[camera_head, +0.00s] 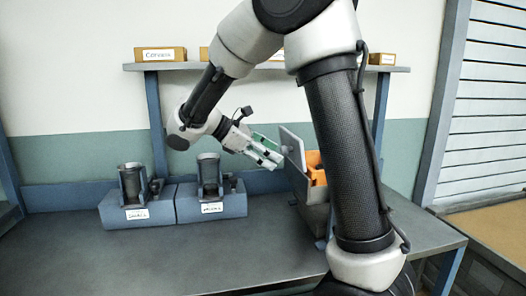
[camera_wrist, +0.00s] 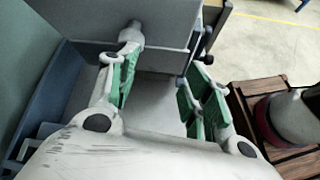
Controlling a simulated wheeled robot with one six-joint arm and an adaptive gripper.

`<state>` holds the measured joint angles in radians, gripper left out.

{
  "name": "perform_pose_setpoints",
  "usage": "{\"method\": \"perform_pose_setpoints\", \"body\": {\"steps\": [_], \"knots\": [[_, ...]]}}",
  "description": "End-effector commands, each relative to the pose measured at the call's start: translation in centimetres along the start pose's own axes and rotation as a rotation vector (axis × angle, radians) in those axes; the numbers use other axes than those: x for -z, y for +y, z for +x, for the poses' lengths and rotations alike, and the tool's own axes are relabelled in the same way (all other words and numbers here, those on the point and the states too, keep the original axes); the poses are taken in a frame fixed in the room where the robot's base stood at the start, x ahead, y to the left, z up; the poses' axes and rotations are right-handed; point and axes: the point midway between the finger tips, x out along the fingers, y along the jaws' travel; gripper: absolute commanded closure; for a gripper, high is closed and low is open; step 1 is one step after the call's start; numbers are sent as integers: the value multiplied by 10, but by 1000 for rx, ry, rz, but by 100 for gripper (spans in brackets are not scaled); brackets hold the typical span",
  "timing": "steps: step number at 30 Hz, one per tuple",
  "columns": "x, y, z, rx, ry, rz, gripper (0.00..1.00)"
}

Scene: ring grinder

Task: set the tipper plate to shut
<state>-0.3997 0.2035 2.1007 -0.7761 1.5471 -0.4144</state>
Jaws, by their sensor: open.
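A flat grey plate (camera_head: 292,148), which I take to be the tipper plate, stands tilted up at the left side of a grey housing (camera_head: 311,214) on the bench. My gripper (camera_head: 264,153) is open, with green finger pads, just left of the plate. In the wrist view a broad grey panel (camera_wrist: 165,52), probably the same plate, lies just past my fingertips (camera_wrist: 164,66). No object shows between the fingers. I cannot tell whether a fingertip touches the panel. My forearm hides part of the housing.
Two blue-grey fixtures with dark cylinders, a left one (camera_head: 137,209) and a right one (camera_head: 211,205), stand on the bench (camera_head: 200,260). An orange part (camera_head: 316,170) sits at the housing. A shelf (camera_head: 170,66) with small boxes runs above. The bench front is clear.

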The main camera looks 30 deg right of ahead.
Motion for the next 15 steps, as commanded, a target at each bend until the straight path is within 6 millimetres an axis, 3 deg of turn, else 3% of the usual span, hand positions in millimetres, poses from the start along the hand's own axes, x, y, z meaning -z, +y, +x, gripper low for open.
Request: {"method": "perform_pose_setpoints", "body": {"steps": [3,6,15], "knots": [[-2,24,-19,-64,-129,-96,51],[-5,32,-24,-84,-175,-126,51],[-14,36,21,-83,-180,-126,51]]}}
